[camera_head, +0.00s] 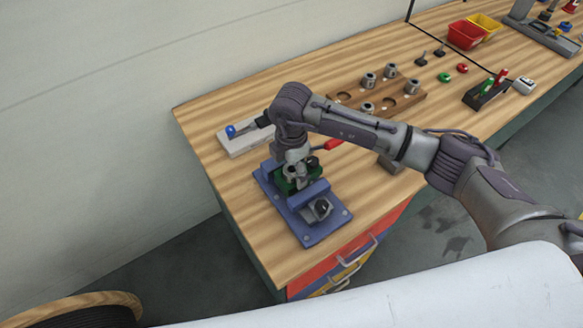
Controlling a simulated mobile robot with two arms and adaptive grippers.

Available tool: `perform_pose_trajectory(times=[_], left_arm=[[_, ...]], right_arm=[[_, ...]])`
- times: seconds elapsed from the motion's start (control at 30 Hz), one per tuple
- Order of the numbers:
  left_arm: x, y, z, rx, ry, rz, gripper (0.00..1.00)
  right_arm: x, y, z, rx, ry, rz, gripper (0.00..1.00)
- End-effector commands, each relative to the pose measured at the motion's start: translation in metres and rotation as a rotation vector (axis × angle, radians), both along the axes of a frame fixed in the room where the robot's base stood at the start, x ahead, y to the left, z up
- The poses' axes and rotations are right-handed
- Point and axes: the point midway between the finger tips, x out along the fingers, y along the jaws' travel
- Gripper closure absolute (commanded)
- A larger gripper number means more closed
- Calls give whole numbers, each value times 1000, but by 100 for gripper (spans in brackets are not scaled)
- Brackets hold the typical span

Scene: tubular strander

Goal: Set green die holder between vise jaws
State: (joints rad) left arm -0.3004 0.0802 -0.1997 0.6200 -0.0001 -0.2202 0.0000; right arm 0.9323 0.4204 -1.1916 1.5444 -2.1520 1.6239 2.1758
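A blue vise (318,230) stands near the left front corner of the workbench. The green die holder (287,184) sits low between the vise's two jaws, partly hidden by my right gripper. My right gripper (301,172) points down right over the vise, its fingers at the green holder. At this size I cannot tell whether the fingers are closed on it or only around it. My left gripper is not in view.
A pale block with a blue-knobbed tool (231,131) lies behind the vise. A wooden rack (406,101) holds several metal cylinders. Red (466,34) and yellow (486,26) bins stand farther back. A red handle (333,144) shows under my arm.

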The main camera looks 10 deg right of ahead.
Motion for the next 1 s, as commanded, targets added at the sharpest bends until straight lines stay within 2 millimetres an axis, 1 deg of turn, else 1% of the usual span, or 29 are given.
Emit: perform_pose_trajectory(times=[0.33, 0.47, 0.57, 0.8, 0.9, 1.0], left_arm=[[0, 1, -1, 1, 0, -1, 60], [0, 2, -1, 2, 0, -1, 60], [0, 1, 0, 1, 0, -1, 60], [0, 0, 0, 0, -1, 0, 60], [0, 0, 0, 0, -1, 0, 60], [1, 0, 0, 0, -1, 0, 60]], right_arm=[[-2, -1, -4, -4, 8, 0, 2], [-2, -1, 2, -3, 5, 0, 2], [-1, -1, 17, -3, 1, 1, 2], [0, 0, 69, -1, -1, 1, 2], [0, 0, 89, -2, -1, 0, 2], [0, 0, 104, -1, 1, 0, 2]])
